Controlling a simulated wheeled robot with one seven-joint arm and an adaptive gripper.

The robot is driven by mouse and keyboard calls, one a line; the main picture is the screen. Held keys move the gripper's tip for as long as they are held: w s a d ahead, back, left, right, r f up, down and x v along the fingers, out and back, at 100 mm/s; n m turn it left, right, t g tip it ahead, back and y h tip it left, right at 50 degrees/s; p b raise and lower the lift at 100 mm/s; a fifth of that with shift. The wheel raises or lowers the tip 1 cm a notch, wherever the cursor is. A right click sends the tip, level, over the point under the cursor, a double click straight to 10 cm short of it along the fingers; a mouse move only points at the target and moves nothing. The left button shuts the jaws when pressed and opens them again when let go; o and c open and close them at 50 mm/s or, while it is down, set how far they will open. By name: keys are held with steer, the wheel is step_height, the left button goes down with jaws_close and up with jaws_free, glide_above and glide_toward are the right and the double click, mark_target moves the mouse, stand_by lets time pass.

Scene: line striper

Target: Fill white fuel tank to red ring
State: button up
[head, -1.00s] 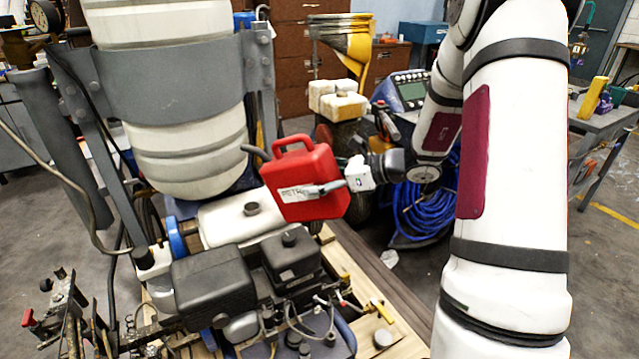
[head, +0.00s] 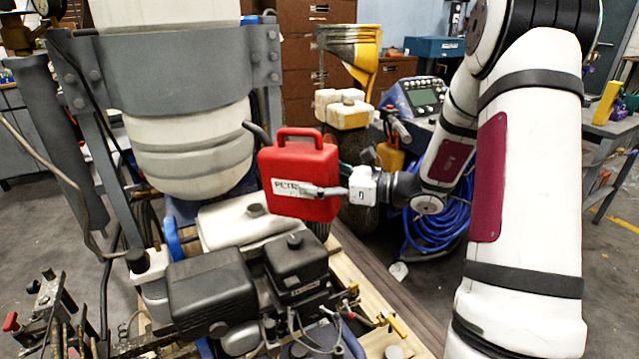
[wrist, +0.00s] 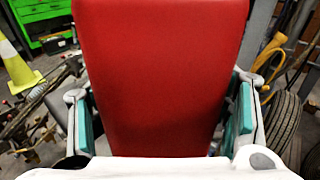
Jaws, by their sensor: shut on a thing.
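A red petrol can (head: 300,178) with a white label and a dark spout at its upper left is held nearly upright, with only a slight tilt. My gripper (head: 330,192) is shut on the can from the right. In the wrist view the can (wrist: 160,75) fills the middle, between the teal finger pads. The white fuel tank (head: 222,222) with a dark cap-like fitting on top sits on the engine, below and left of the can. The can hides part of the tank's right side from view. I cannot make out a red ring.
Black engine covers (head: 208,290) stand in front of the tank. A large white drum (head: 185,150) in a grey bracket rises behind and left. A machine with blue hose (head: 445,195) stands behind my arm. Open floor lies at right.

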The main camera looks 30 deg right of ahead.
steer(key=shift+r, duration=0.2)
steer(key=shift+r+t+y+p, duration=0.3)
steer(key=shift+r+t+p, duration=0.2)
steer(key=shift+r, duration=0.9)
stand_by(0.3)
